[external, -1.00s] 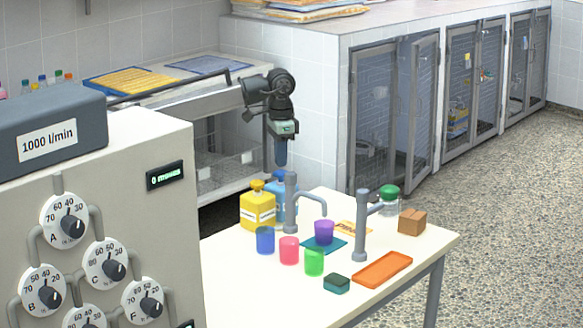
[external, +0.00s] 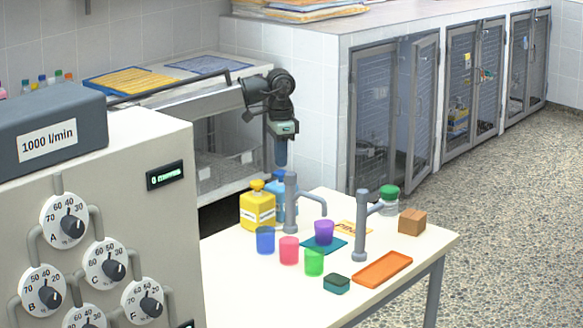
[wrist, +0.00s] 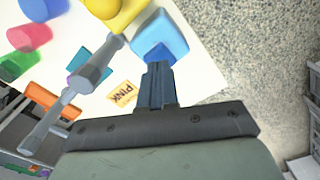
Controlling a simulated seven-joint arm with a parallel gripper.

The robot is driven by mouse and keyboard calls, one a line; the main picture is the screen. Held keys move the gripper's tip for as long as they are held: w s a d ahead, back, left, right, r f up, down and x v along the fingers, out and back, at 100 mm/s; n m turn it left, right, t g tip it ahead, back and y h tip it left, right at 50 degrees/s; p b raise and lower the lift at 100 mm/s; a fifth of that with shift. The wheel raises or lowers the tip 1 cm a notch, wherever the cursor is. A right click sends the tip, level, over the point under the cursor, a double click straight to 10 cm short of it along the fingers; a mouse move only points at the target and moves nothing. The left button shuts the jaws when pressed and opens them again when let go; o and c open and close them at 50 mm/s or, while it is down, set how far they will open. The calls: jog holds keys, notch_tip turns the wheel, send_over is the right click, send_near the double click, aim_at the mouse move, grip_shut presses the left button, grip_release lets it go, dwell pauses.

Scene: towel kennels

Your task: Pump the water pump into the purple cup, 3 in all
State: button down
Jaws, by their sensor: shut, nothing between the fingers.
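The purple cup (external: 323,232) stands upright on a teal mat (external: 336,246) in the external view. Two grey pumps stand on the table, a left one (external: 291,207) behind the cup and a right one (external: 361,232) beside it. I cannot tell from the pictures which is the water pump. My gripper (external: 281,164) is shut and empty, pointing down above the back of the table, close to the left pump's top and over the blue bottle. In the wrist view my shut fingers (wrist: 157,78) show beside the blue bottle (wrist: 165,35), with the left pump (wrist: 92,70) to their left.
A blue cup (external: 265,240), a pink cup (external: 289,250) and a green cup (external: 314,262) stand in front. A yellow bottle (external: 258,211) is near the left pump. An orange tray (external: 381,269), dark green block (external: 337,284), brown box (external: 412,221) and green-lidded jar (external: 388,200) are also on the table.

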jog(key=shift+f, duration=0.2)
jog(key=shift+f, duration=1.3)
jog(key=shift+r, duration=1.5)
jog(key=shift+f, duration=0.25)
